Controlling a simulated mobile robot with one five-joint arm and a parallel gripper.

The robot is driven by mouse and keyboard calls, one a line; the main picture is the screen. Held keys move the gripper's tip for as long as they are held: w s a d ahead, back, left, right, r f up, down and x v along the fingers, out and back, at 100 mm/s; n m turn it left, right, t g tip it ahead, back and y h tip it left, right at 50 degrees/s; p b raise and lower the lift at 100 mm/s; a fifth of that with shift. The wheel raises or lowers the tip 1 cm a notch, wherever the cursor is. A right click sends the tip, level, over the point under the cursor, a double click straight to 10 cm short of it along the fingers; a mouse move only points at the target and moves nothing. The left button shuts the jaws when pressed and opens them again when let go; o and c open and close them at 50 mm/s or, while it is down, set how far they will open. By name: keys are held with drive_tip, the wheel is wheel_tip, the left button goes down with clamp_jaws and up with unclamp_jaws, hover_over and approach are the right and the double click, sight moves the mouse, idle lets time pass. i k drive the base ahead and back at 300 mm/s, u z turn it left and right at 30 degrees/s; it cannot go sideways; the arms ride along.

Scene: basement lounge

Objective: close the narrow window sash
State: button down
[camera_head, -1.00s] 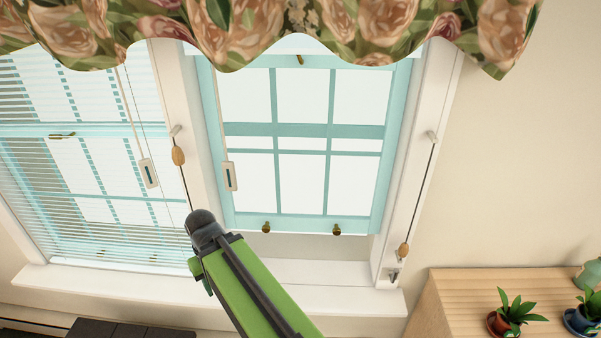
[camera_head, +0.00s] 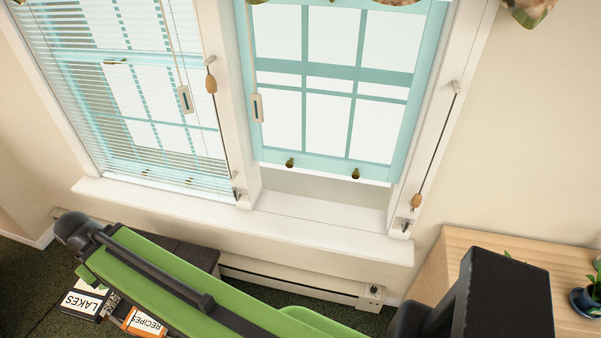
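The narrow window on the right has a turquoise sash (camera_head: 322,167). Its bottom rail stands raised above the white sill (camera_head: 320,208), with a pale gap between them. Two brass lifts, a left one (camera_head: 290,162) and a right one (camera_head: 355,173), sit on the bottom rail. The top of the sash is cut off by the picture edge. My green arm crosses the lower part of the picture, below the sill, with its dark joint at the left. My gripper does not show, and nothing of mine touches the sash.
A wider window with blinds (camera_head: 130,95) is on the left. Cords with wooden pulls, a left one (camera_head: 211,84) and a right one (camera_head: 416,201), hang beside the narrow window. A wooden cabinet (camera_head: 480,238) with plants stands at right. A baseboard heater (camera_head: 300,284) runs below the sill.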

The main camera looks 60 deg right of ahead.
sight(434, 10)
drive_tip(key=u, duration=0.65)
drive_tip(key=k, duration=1.65)
drive_tip(key=z, duration=0.4)
drive_tip(key=i, duration=1.65)
drive_tip(key=z, duration=0.1)
